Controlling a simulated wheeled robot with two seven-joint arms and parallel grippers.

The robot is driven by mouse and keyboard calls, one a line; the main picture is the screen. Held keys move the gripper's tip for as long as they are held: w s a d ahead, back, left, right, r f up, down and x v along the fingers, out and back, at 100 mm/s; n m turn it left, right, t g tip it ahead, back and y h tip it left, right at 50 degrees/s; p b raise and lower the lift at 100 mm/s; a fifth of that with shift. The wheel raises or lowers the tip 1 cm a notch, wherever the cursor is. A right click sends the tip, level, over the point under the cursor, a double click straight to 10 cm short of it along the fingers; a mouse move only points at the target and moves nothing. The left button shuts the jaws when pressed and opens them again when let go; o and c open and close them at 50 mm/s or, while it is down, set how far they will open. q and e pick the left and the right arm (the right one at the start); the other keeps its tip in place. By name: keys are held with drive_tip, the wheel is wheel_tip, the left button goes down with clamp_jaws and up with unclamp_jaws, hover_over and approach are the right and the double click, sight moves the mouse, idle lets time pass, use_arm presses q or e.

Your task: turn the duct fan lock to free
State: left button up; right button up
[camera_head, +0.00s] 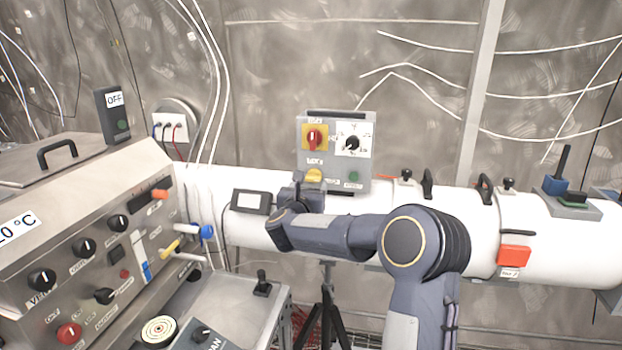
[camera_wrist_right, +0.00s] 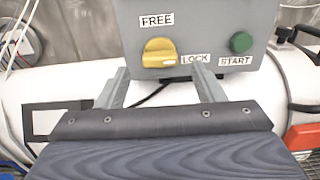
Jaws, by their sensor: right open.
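The yellow duct fan lock knob (camera_wrist_right: 160,52) sits low on the front of a grey control box (camera_wrist_right: 215,20). It has a FREE label (camera_wrist_right: 157,20) above and a LOCK label (camera_wrist_right: 194,59) to its lower right. The knob's pale end lies to the right, on the LOCK side. In the head view the knob (camera_head: 314,175) shows just above my right gripper (camera_head: 311,186). In the wrist view my right gripper (camera_wrist_right: 162,82) is open and empty, its fingers either side below the knob, apart from it. My left gripper is not in view.
A green START button (camera_wrist_right: 240,42) is right of the knob. A red-on-yellow switch (camera_head: 314,137) and a black dial (camera_head: 352,143) sit higher on the box. A white duct (camera_head: 240,185) runs behind. A steel console (camera_head: 120,240) fills the left.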

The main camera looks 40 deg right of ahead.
sight(313, 178)
drive_tip(key=shift+p+x, duration=0.35)
drive_tip(key=shift+x, duration=1.15)
drive_tip(key=c, duration=1)
